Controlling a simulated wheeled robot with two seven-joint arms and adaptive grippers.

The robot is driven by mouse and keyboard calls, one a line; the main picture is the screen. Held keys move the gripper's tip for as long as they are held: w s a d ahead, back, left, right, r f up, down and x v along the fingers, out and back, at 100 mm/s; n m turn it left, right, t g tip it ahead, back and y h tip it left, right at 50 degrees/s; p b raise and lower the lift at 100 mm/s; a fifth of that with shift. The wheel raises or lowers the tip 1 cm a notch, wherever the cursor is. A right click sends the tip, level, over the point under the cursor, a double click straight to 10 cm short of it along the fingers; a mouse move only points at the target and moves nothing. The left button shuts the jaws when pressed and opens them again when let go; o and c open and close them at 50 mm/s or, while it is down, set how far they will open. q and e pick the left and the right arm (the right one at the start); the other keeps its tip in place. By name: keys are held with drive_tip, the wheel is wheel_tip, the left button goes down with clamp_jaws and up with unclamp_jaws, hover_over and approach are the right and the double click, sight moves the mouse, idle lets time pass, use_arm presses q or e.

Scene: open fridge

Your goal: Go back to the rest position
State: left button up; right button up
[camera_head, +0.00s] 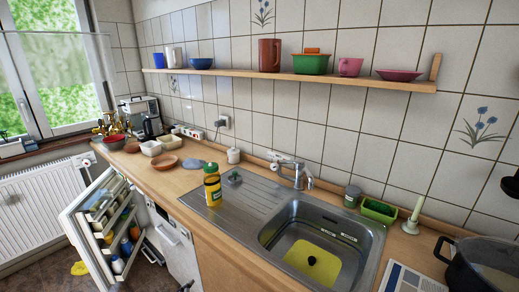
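The fridge door (78,232) stands open at the lower left, with several bottles and packs on its inner shelves. A yellow bottle with a green cap (212,186) stands upright on the metal drainboard, left of the sink basin. I cannot make out either of my grippers in the head view. A small dark shape (187,286) shows at the bottom edge, too little of it to identify.
The sink (345,222) holds a yellow item with a dark knob. A large dark pot (463,268) stands at the lower right. Bowls and plates crowd the counter's far left end. A wall shelf (400,82) carries cups and bowls.

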use_arm(q)
drive_tip(key=s+a+f+n+g+y, duration=0.1)
drive_tip(key=s+a+f+n+g, duration=0.25)
drive_tip(key=s+f, duration=0.85)
drive_tip(key=s+a+f+n+g, duration=0.2)
drive_tip(key=s+f+n+g, duration=0.15)
drive_tip(key=s+f, duration=0.85)
drive_tip(key=s+d+f+n+g, duration=0.1)
drive_tip(key=s+f, duration=0.5)
drive_tip(key=s, duration=0.7)
drive_tip(key=s+d+f+n+g, duration=0.1)
drive_tip(key=s+f, duration=0.5)
drive_tip(key=s, duration=0.6)
drive_tip(key=shift+s+d+f+g, duration=0.15)
drive_tip(key=shift+s+d+g, duration=0.3)
drive_tip(key=shift+g, duration=0.65)
